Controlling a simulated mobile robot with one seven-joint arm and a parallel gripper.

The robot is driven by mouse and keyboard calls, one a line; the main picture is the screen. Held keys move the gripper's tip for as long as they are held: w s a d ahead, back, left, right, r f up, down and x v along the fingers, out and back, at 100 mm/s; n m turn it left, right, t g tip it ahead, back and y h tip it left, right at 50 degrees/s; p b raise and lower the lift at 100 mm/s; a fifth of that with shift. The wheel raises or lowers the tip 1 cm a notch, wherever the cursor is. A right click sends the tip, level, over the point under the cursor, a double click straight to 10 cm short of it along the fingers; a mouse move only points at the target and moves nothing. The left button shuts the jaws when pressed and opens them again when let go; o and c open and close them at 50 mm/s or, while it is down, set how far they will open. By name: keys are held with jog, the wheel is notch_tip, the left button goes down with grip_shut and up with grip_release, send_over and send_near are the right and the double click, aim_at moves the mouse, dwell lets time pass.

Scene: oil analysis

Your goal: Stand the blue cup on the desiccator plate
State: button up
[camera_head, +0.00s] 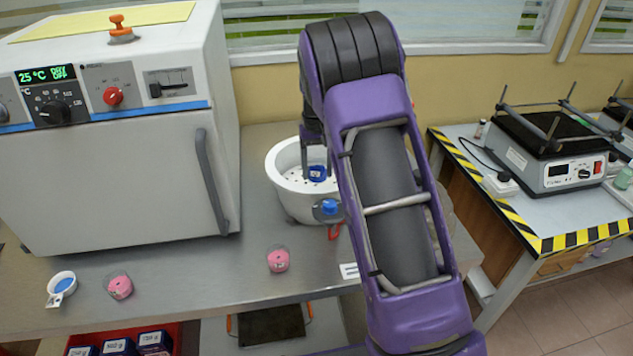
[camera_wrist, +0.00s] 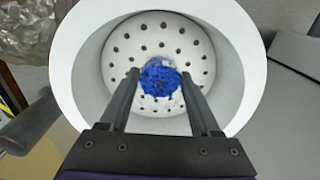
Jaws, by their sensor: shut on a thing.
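The blue cup (camera_wrist: 161,82) is between the fingertips of my gripper (camera_wrist: 160,75) in the wrist view, and the gripper is shut on it. The cup also shows in the head view (camera_head: 317,173), inside the white desiccator bowl (camera_head: 287,192). The perforated white desiccator plate (camera_wrist: 117,62) lies inside the bowl, under and around the cup in the wrist view. I cannot tell whether the cup's base touches the plate. In the head view my arm hides the right part of the bowl and much of my gripper.
A white oven (camera_head: 110,170) stands left of the bowl. Two pink cups (camera_head: 278,260) (camera_head: 119,287) and a small white dish with blue contents (camera_head: 61,284) are on the steel bench (camera_head: 200,275). A blue-topped part (camera_head: 328,208) shows at the bowl's front. A hotplate (camera_head: 550,165) stands on another table.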

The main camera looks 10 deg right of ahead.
aim_at(317, 182)
jog(key=shift+f, duration=2.25)
jog(key=shift+f, duration=0.2)
jog(key=o, duration=1.4)
jog(key=shift+r, duration=0.15)
notch_tip(317, 182, up, 12)
jog(key=shift+r, duration=0.1)
